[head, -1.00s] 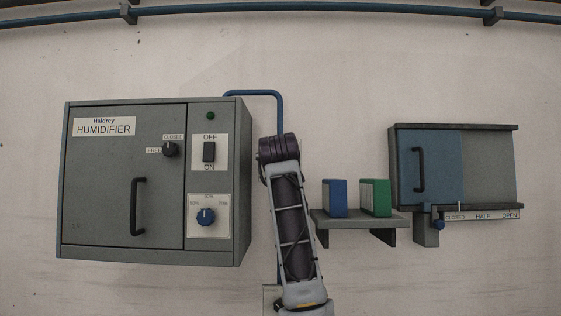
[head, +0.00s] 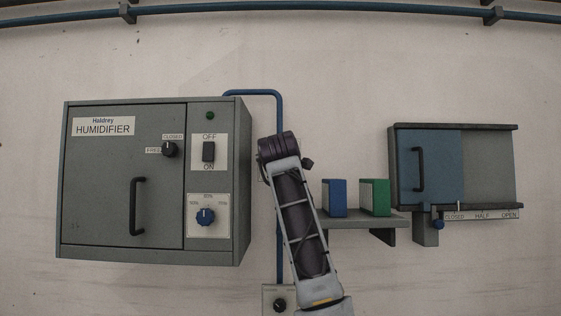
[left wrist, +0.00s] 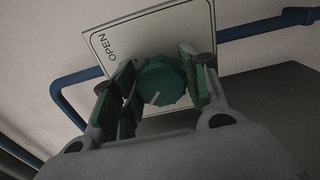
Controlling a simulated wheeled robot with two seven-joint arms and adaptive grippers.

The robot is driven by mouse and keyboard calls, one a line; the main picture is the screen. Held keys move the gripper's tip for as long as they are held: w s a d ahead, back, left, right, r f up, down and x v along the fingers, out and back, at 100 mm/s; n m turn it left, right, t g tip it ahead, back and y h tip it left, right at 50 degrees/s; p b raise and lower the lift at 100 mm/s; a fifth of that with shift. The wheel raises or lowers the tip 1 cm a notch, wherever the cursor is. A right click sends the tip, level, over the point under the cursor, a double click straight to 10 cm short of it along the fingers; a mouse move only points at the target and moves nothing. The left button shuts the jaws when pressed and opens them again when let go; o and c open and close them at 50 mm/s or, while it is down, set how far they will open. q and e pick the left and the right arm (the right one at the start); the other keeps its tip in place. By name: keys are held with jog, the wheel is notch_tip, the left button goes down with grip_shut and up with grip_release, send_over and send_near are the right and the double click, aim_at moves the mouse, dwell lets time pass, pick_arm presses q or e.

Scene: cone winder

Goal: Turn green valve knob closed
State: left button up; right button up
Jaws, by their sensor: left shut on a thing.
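The green valve knob (left wrist: 162,80) shows in the left wrist view in front of a white plate (left wrist: 112,35) marked OPEN. A short white pointer line on the knob points to the lower left in that view. My left gripper (left wrist: 158,72) is shut on the knob, one green-padded finger on each side. The rest of the plate's lettering is hidden by the knob and fingers. In the head view my arm covers the knob and fingertips.
The humidifier cabinet (head: 120,215) is left of my arm. A blue pipe (head: 278,115) runs behind it. A shelf (head: 365,222) with blue (head: 334,198) and green (head: 374,198) boxes and a sliding-door unit (head: 490,170) are right. A black knob (head: 279,304) sits below.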

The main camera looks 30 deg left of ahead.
pick_arm(q)
jog(key=shift+f, duration=0.1)
jog(key=o, duration=0.9)
jog(key=shift+o, duration=0.6)
jog(key=shift+s, duration=0.15)
jog(key=v, duration=1.2)
jog(key=shift+a, duration=0.1)
